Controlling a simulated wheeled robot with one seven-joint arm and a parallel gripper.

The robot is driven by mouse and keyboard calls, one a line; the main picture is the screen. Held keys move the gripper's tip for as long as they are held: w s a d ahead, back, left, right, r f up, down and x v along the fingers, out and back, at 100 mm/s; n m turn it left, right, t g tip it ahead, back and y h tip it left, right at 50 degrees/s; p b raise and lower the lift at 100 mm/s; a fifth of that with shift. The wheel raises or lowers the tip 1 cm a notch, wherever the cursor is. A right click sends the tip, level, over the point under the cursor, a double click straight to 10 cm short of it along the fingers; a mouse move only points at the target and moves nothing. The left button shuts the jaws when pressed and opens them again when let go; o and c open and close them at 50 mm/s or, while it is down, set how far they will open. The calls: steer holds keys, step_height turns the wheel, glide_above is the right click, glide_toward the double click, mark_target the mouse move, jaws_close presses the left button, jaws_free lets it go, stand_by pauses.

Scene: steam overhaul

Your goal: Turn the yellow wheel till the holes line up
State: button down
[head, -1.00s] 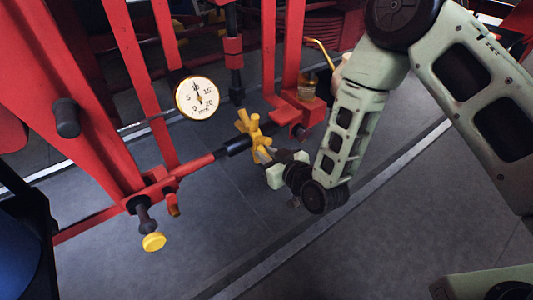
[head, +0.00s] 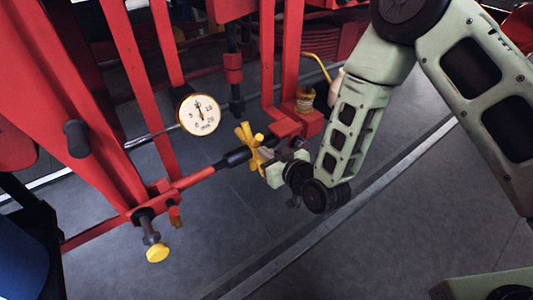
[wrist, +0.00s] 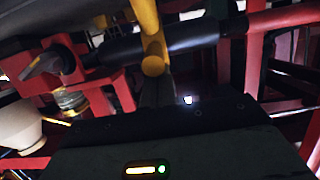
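The yellow wheel (head: 249,143), with several stubby spokes, sits on a dark shaft along the red bar in the head view. In the wrist view a yellow spoke (wrist: 152,45) stands close in front of my gripper, across the dark shaft (wrist: 190,38). My gripper (head: 268,164) is at the wheel's right side, by its lower spokes. Its fingers are mostly hidden, so I cannot tell if they are open or shut on a spoke. The holes cannot be made out in either view.
A white dial gauge (head: 199,115) stands left of the wheel. A yellow-capped knob (head: 157,253) hangs at the lower left. Red frame posts (head: 146,95) rise around the bar. A brass-coloured cup (head: 305,99) sits behind. The grey floor (head: 330,255) in front is open.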

mark_target(261, 137)
steer(key=shift+w+a+r+p, duration=0.1)
steer(key=shift+w+r+p, duration=0.15)
steer(key=shift+r, duration=0.25)
steer(key=shift+w+a+r+p, duration=0.15)
steer(key=shift+r+p, duration=0.1)
steer(key=shift+r, duration=0.2)
steer(key=shift+w+a+r+p, duration=0.15)
steer(key=shift+r+p, duration=0.1)
steer(key=shift+r, duration=0.25)
steer(key=shift+w+r, duration=0.1)
steer(key=shift+w+a+r, duration=0.25)
steer(key=shift+w+r, duration=0.05)
steer(key=shift+r, duration=0.3)
steer(key=c, duration=1.2)
jaws_free()
steer(key=shift+c, duration=0.2)
